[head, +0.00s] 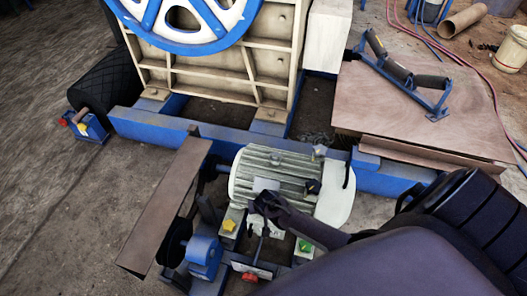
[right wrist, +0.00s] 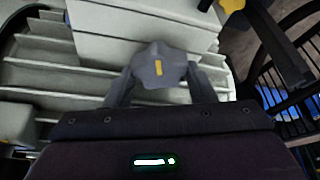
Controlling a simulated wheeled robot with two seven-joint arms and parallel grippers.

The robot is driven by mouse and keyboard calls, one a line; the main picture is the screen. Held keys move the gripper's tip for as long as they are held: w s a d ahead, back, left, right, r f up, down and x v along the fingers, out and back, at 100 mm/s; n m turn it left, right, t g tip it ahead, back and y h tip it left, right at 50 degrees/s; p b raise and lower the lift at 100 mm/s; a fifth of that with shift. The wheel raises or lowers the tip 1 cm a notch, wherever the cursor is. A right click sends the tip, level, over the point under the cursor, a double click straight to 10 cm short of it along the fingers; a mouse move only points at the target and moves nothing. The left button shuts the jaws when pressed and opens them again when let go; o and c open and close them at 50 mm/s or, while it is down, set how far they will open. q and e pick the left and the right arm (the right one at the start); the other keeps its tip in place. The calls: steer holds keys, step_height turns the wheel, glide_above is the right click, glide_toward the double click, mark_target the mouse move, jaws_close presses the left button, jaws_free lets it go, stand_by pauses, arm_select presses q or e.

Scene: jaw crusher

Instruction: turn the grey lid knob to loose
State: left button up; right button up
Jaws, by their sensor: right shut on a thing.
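The grey lid knob (right wrist: 158,66) has pointed lobes and a small yellow mark, and sits in the middle of the right wrist view. My right gripper (right wrist: 160,84) has one finger on each side of it and is shut on it. The pale terminal box lid (right wrist: 120,30) lies behind the knob. In the head view my right gripper (head: 262,202) reaches in from the right to the side of the ribbed pale green motor (head: 276,168) and hides the knob there. My left gripper is not in view.
A yellow knob (head: 229,226), a green knob (head: 304,245) and a red part (head: 250,277) sit close around my right gripper. A brown plate guard (head: 172,200) stands to the left. The blue frame (head: 140,127) runs behind the motor.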

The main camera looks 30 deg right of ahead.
steer(key=n+y+p, duration=0.1)
steer(key=n, duration=0.1)
steer(key=shift+d+r+n, duration=0.1)
steer(key=shift+n, duration=0.3)
steer(key=n+y, duration=0.1)
steer(key=n, duration=0.1)
steer(key=shift+d+n+t, duration=0.1)
steer(key=shift+n+t, duration=0.2)
steer(key=shift+n, duration=0.1)
steer(key=shift+n+y, duration=0.8)
steer(key=shift+n, duration=1.2)
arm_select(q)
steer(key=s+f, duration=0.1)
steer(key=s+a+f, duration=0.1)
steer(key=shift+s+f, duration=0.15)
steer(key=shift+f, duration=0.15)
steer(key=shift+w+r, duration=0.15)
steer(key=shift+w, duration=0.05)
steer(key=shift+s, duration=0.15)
arm_select(e)
steer(key=o, duration=1)
steer(key=shift+d, duration=0.1)
steer(key=shift+d, duration=0.1)
